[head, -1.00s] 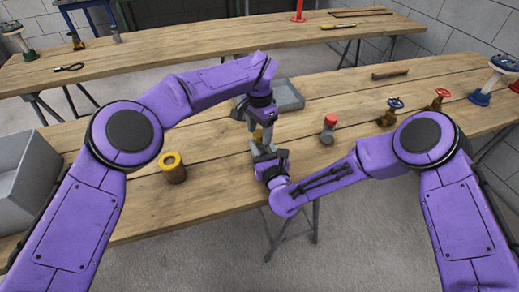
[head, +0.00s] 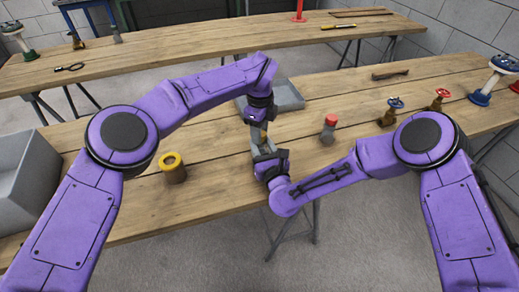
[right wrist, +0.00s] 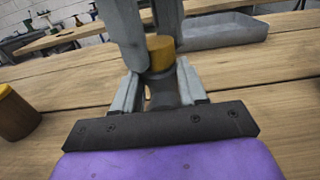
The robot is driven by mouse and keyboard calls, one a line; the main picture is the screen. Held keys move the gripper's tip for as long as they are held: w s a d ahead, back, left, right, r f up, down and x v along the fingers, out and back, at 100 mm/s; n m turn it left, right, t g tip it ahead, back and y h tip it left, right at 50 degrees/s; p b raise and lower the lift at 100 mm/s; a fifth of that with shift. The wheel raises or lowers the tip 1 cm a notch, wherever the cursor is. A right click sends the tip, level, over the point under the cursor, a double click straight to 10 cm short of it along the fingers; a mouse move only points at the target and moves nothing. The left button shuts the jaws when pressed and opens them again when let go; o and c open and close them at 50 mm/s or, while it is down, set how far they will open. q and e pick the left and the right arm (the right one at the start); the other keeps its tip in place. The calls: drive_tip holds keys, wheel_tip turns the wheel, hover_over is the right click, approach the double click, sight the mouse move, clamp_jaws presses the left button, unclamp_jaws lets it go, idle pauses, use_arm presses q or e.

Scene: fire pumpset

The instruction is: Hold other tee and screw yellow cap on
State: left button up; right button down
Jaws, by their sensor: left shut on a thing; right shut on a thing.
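The yellow cap (right wrist: 160,53) sits upright on top of the dark grey tee (right wrist: 161,94) in the right wrist view. My left gripper (head: 261,132) reaches down from above and is shut on the cap, its grey fingers on either side. My right gripper (right wrist: 158,80) is shut on the tee from below and holds it above the table's front part. In the head view the cap (head: 264,132) shows only as a small patch between the fingers, and the tee is mostly hidden. I cannot tell how deep the cap sits on the tee.
A brown fitting with a yellow ring top (head: 173,167) stands to the left on the workbench (head: 215,205). A red-topped grey fitting (head: 329,128) stands to the right. A grey tray (head: 288,95) lies behind the grippers. Valves with blue (head: 395,103) and red (head: 442,94) handwheels stand farther right.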

use_arm(q)
drive_tip(key=m, duration=0.9)
drive_tip(key=shift+d, duration=0.1)
drive_tip(key=m, duration=0.4)
drive_tip(key=shift+s+m, duration=0.1)
drive_tip(key=shift+m, duration=0.3)
drive_tip(key=o, duration=1.2)
drive_tip(key=shift+c, duration=0.2)
